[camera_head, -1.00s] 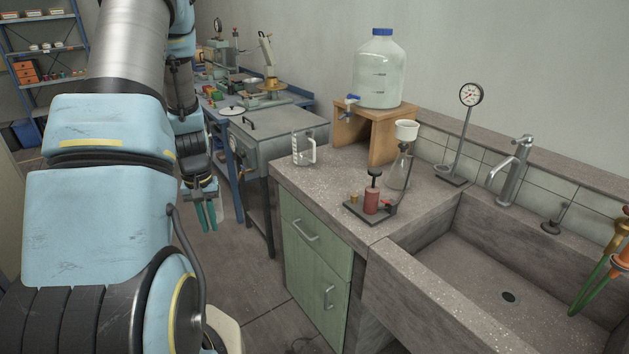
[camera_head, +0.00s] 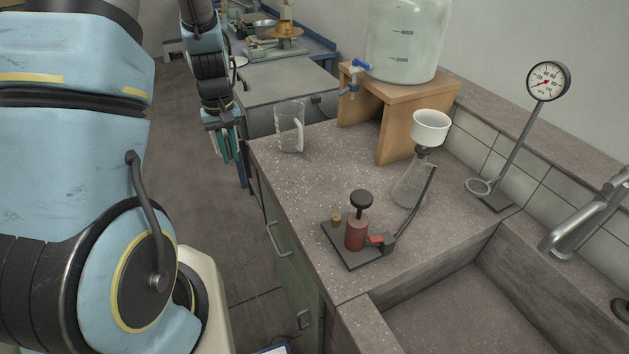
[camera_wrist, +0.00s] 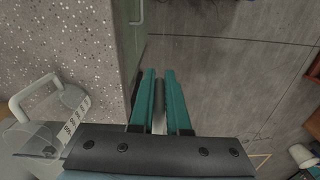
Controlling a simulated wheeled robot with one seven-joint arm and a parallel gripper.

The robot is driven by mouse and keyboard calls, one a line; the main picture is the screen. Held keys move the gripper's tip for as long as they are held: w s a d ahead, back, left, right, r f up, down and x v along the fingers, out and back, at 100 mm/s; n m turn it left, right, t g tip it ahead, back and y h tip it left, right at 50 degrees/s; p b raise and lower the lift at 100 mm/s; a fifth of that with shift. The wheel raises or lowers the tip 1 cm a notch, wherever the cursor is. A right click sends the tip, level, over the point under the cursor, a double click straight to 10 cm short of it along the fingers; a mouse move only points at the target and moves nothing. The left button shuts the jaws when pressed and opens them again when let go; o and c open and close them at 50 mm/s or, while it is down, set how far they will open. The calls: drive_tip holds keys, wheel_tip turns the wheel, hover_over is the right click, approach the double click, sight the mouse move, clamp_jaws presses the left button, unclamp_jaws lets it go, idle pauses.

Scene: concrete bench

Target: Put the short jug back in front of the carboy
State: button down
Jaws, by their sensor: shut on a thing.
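A clear jug (camera_head: 288,128) with a pale handle stands upright on the left part of the bench, left of the wooden stand. Its handle (camera_wrist: 35,92) and scale marks show at the lower left of the wrist view. I cannot tell whether it is the short jug. The carboy (camera_head: 404,42) stands on the wooden stand, its top cut off. My gripper (camera_head: 226,148) points down beside the bench's left edge, over the floor and apart from that jug. Its teal fingers (camera_wrist: 161,98) are shut on a thin pale thing, mostly hidden; what it belongs to is unclear.
The wooden stand (camera_head: 397,112) has a tap overhanging its left side. A flask with a white funnel (camera_head: 431,128), a small red device (camera_head: 356,232) and a gauge on a stand (camera_head: 547,82) are on the bench. Bare bench (camera_head: 320,180) lies before the stand. The sink is lower right.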

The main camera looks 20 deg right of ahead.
drive_tip(key=s+d+r+b, duration=0.1)
drive_tip(key=s+d, duration=0.5)
drive_tip(key=d, duration=0.4)
drive_tip(key=s+d+r, duration=0.2)
drive_tip(key=s+d, duration=0.5)
drive_tip(key=d, duration=0.3)
drive_tip(key=shift+n, duration=0.3)
wheel_tip(320, 180, down, 10)
drive_tip(key=shift+w+d+r+p, duration=0.15)
drive_tip(key=shift+r+p, duration=0.1)
drive_tip(key=shift+p, duration=0.6)
drive_tip(key=shift+f, duration=0.2)
drive_tip(key=c, duration=0.9)
unclamp_jaws()
drive_tip(key=shift+r, duration=0.1)
